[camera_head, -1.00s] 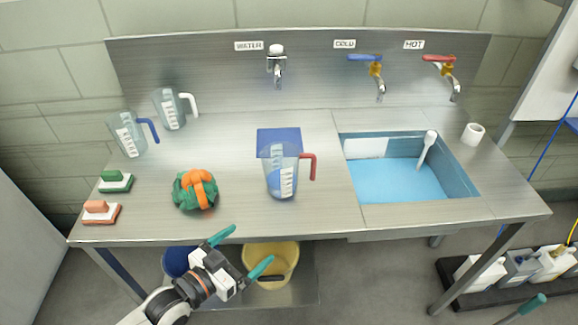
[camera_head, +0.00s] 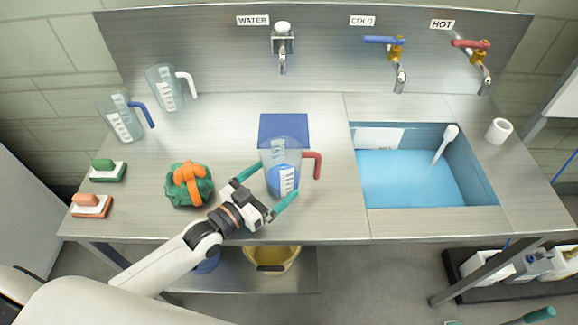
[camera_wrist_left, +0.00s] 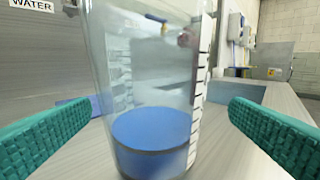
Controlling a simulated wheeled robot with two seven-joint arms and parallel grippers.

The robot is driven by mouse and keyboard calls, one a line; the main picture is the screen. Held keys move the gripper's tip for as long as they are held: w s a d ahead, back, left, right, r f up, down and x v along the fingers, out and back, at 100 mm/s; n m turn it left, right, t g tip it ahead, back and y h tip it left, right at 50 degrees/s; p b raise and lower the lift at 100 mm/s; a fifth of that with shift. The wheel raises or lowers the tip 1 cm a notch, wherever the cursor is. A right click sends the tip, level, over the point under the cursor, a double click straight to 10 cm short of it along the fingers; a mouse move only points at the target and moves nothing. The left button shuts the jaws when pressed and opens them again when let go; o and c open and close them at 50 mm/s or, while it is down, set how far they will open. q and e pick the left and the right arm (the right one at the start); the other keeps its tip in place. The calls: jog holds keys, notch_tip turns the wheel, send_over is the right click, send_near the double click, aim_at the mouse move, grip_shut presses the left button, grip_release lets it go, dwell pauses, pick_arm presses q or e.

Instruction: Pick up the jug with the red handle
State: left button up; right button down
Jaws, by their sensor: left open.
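The clear jug with the red handle (camera_head: 283,168) stands upright on the steel counter, just in front of a blue mat. Its red handle (camera_head: 314,165) points right in the head view. My left gripper (camera_head: 266,190) is open at the jug's front left, its teal fingers pointing toward it. In the left wrist view the jug (camera_wrist_left: 150,90) fills the middle between the two spread fingers, with blue showing in its lower part.
A green and orange bundle (camera_head: 189,185) lies just left of my left gripper. Jugs with a blue handle (camera_head: 121,118) and a white handle (camera_head: 165,88) stand at the back left. The blue sink basin (camera_head: 410,180) is to the right. Taps hang above the counter.

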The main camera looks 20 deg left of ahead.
pick_arm(q)
jog(key=shift+w+d, duration=0.15)
jog(key=shift+w, duration=0.2)
jog(key=shift+w+d+r+p, duration=0.15)
jog(key=shift+w+p, duration=0.1)
jog(key=shift+w, duration=0.2)
jog(key=shift+w+d+r+p, duration=0.1)
jog(key=shift+w+d+p, duration=0.1)
jog(key=shift+w, duration=0.2)
jog(key=x, duration=0.3)
jog(key=shift+w+f+p, duration=0.25)
jog(key=shift+p, duration=0.1)
jog(key=shift+s, duration=0.1)
jog(key=shift+c, duration=1.2)
jog(key=c, duration=0.9)
pick_arm(e)
jog(key=shift+w+r, duration=0.8)
jog(key=shift+r, duration=0.05)
